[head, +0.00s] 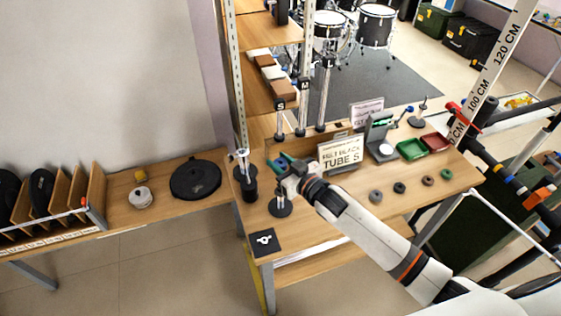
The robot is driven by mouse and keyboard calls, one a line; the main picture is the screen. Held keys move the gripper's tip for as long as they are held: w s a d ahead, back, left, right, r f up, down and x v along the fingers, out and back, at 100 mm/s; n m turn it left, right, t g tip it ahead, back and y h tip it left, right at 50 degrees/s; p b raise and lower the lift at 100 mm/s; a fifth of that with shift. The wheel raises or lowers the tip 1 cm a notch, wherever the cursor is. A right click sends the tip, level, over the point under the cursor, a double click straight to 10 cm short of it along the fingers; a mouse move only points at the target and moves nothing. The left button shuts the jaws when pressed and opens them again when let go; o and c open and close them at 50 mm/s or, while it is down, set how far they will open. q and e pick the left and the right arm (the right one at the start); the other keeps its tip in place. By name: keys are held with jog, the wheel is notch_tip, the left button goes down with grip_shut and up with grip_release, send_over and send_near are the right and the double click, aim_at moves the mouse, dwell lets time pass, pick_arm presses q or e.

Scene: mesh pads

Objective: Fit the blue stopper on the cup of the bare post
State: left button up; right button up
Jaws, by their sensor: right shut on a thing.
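My right gripper (281,168) is over the front left part of the wooden table, with its arm coming in from the right. A short post on a round black base (280,207) stands right below the gripper. Its top and any cup are hidden, so I cannot tell whether the blue piece touches it. Another slim post (421,112) on a dark disc stands at the back right. My left gripper is not in view.
Posts marked S (280,112) and M (303,100) stand behind. A sign (341,153), green tray (411,149), red tray (435,142) and several small rings (399,187) lie right.

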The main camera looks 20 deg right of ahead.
jog(key=shift+f+b, duration=2.65)
jog(key=shift+f, duration=1.2)
jog(key=o, duration=1)
jog(key=shift+b+v, duration=0.6)
jog(key=shift+v, duration=5.45)
